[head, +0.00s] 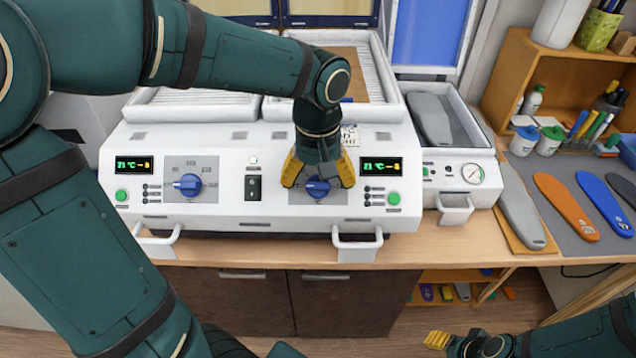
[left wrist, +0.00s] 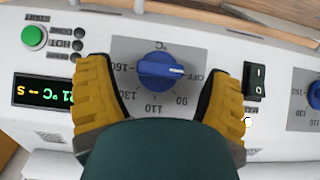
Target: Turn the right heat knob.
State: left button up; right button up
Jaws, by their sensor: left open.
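The right heat knob (head: 318,188) is a blue dial on a grey scale plate on the front of the white heating machine (head: 240,214). In the left wrist view the knob (left wrist: 158,71) shows upside down, its white mark pointing towards the OFF label. My left gripper (head: 318,171) is in front of the knob, its yellow fingers open, one on each side. In the left wrist view a gap shows between each finger and the knob. My right gripper (head: 445,342) is low at the bottom right, away from the machine; its jaw opening is unclear.
The left heat knob (head: 188,185) and a black switch (head: 253,188) are left of my left gripper. White handles (head: 357,244) jut out below the panel. A white unit with a gauge (head: 472,174) stands on the right, with insoles (head: 566,207) beyond it on a grey mat.

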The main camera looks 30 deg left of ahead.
pick_arm(q)
jog(key=shift+f, duration=0.55)
jog(key=c, duration=1.2)
jog(key=m+g+y+p, duration=0.1)
jog(key=m+y, duration=0.1)
jog(key=m, duration=0.1)
jog(key=shift+d, duration=0.2)
jog(key=shift+d+f+m+g+y+p, duration=0.1)
jog(key=shift+m+g+y+p, duration=0.25)
jog(key=shift+m+y, duration=1.5)
